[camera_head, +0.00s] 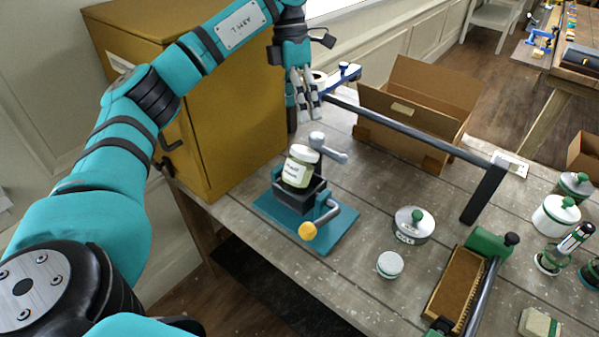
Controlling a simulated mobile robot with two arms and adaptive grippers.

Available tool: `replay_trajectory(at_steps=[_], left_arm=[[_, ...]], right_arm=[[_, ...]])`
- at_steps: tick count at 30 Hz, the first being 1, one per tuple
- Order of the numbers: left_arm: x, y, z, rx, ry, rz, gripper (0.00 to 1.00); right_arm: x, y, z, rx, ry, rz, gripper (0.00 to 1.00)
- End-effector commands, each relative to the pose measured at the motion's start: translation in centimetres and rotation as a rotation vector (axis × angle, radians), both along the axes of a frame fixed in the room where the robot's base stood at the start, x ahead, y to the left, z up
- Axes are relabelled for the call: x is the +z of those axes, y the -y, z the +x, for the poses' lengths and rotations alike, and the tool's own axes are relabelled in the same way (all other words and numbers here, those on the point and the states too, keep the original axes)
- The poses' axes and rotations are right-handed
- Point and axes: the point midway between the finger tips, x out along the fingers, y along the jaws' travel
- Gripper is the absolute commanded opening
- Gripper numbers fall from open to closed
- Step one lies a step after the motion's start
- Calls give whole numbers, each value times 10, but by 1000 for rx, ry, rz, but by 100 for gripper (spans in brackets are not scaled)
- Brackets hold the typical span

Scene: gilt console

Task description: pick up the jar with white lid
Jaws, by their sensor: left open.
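My left gripper (303,108) is open and empty. It points down, above and behind the jar in the picture, clear of it, near the ochre cabinet. My right gripper is not in view.
The ochre cabinet (232,120) stands at the left. A dark rail (410,130) and an open cardboard box (435,88) are behind. Bare tabletop shows between.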

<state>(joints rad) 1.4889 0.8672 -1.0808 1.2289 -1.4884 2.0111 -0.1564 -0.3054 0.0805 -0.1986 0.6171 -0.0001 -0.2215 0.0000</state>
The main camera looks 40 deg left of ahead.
Motion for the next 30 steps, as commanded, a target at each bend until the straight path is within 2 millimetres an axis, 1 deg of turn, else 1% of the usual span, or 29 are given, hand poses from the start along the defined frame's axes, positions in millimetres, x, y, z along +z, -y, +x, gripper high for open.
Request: replay_trajectory(at_steps=[1, 3, 6, 8, 10, 12, 15, 20, 24, 27, 30], left_arm=[[-16, 3, -2, -2, -5, -1, 91], [-29, 7, -4, -3, -5, -2, 91], [-43, 11, -7, -2, -2, -1, 91], [-49, 12, -8, 0, -2, 1, 91], [-56, 13, -9, 1, -1, 1, 91], [-60, 14, -9, 1, 0, 0, 91], [-65, 16, -10, 0, -2, 1, 91], [-85, 24, -15, -1, -5, 0, 91], [-104, 28, -16, -1, -2, 0, 91], [-110, 29, -17, -1, 0, -2, 91], [-111, 29, -17, -1, 0, -2, 91]], right_arm=[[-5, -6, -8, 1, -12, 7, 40], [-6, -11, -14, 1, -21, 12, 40], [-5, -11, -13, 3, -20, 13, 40], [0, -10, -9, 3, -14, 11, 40], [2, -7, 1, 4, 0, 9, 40], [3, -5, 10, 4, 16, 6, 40], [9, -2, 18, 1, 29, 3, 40], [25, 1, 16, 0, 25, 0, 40], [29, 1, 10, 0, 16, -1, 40], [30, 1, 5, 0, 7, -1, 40], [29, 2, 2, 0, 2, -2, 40]])
